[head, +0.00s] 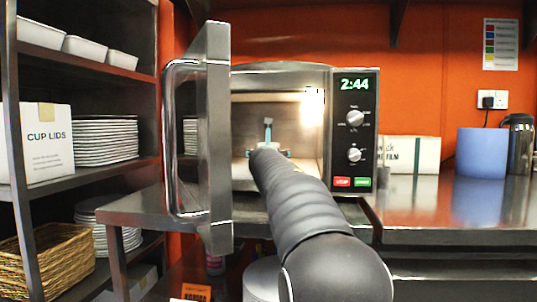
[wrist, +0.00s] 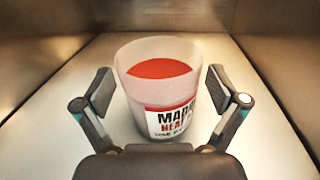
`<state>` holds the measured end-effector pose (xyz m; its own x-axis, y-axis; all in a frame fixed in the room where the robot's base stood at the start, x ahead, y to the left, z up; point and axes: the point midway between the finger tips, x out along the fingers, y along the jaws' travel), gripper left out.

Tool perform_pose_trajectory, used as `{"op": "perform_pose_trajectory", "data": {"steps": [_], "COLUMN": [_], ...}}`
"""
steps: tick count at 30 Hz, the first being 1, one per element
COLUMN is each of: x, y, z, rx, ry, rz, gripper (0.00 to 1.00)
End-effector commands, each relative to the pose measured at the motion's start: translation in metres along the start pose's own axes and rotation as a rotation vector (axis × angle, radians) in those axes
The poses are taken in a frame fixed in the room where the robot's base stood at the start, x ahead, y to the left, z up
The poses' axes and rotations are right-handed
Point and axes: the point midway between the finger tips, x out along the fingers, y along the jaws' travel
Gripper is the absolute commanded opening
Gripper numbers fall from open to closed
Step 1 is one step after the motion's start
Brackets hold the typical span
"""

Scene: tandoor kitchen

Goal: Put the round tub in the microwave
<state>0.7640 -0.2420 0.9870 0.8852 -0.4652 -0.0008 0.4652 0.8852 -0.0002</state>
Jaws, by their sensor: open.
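The round tub (wrist: 155,90) is a whitish translucent cup with red contents and a printed label. In the wrist view it stands upright on the pale floor inside the microwave. My gripper (wrist: 162,95) is open, with one finger on each side of the tub and a visible gap on both sides. In the head view my arm reaches through the opening of the microwave (head: 351,150), and the gripper (head: 268,150) is inside the cavity. The microwave door (head: 216,140) is swung open to the left. The tub is hard to make out in the head view, behind my arm and gripper.
The cavity walls (wrist: 270,62) stand close on both sides of the gripper. A metal shelf (head: 75,60) with plates and a box is at the left. A blue container (head: 481,153) and a carton (head: 412,154) stand on the right counter (head: 430,215).

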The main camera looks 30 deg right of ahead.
Motion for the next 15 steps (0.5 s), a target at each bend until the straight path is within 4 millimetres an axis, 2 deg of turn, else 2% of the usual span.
{"op": "perform_pose_trajectory", "data": {"steps": [5, 15], "x": [-0.009, -0.068], "y": [0.000, 0.001], "z": [0.002, 0.002], "rx": [0.000, 0.001], "ry": [-0.001, -0.002], "rz": [0.000, 0.002], "gripper": [0.96, 0.96]}}
